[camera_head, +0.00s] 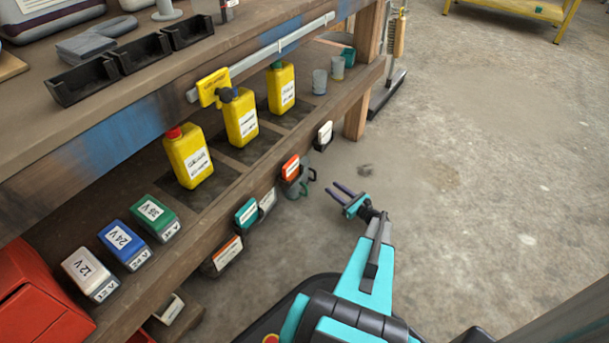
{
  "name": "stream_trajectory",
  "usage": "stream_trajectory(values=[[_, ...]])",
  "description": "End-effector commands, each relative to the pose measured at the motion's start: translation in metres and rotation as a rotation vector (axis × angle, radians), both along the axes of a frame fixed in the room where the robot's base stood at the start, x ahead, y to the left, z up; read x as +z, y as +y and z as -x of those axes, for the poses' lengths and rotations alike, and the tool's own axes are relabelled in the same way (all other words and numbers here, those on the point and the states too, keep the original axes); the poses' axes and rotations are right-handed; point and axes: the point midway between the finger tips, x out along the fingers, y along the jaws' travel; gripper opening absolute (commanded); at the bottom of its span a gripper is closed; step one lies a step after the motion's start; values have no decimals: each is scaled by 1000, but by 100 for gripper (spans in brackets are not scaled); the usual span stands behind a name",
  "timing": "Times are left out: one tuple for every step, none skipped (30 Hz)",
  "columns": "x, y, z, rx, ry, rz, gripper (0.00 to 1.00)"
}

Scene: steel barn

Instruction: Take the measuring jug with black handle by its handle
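Below the front edge of the shelf, two small handles stick out towards my gripper. One is black (312,174) and one is green (303,188). The greyish jug body (291,187) behind them is mostly hidden by the shelf edge and an orange-and-white label, so I cannot tell clearly which handle belongs to which jug. My gripper (331,188) is to the right of the handles, with its two dark fingers apart and pointing towards the shelf. It is open and empty, and a short gap separates it from the handles.
The wooden shelf (220,205) holds yellow bottles (240,117), battery packs (121,243) and two grey cups (320,82). Labels hang along its front edge. The concrete floor (480,170) to the right is clear.

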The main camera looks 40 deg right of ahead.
Motion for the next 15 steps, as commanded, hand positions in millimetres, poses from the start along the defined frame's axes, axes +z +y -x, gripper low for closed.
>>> stream_trajectory(values=[[-3,0,-8,2,0,1,32],[-3,0,-13,2,0,0,32],[-3,1,-18,2,0,0,32],[-3,1,-23,2,0,0,32],[-3,1,-27,1,0,-1,32],[-3,1,-32,1,-1,0,32],[-3,1,-36,1,-1,0,32],[-2,1,-39,1,0,0,32],[-2,1,-43,1,0,0,32],[-2,1,-45,0,0,0,32],[-2,1,-47,0,0,0,32],[-1,1,-49,-1,0,0,32],[-1,1,-50,-1,0,0,32],[-1,0,-51,-1,0,0,32],[0,0,-51,-1,0,0,32]])
